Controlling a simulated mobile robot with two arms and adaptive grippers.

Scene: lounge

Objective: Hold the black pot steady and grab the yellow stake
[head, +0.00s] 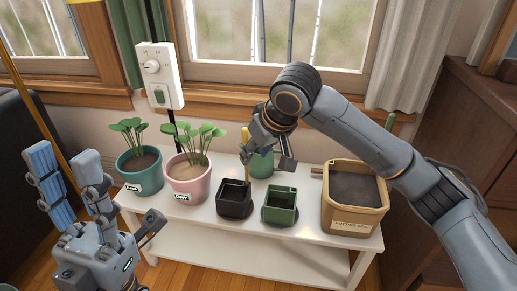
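The black pot (234,201) is a small square pot on the white table, left of a similar green square pot. My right gripper (268,160) reaches down from the right, just above and behind the pot. Its fingers look spread, with one close beside the stake; whether it touches the stake is hard to tell. My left gripper (68,160) is open and empty, fingers up, at the lower left, apart from the pot.
On the white table (255,251) stand a teal pot (141,177) and a pink pot (188,185) with plants, a green square pot (280,207), a round green pot (262,165) and a tan soil bin (352,215). A white switch box (160,75) is behind.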

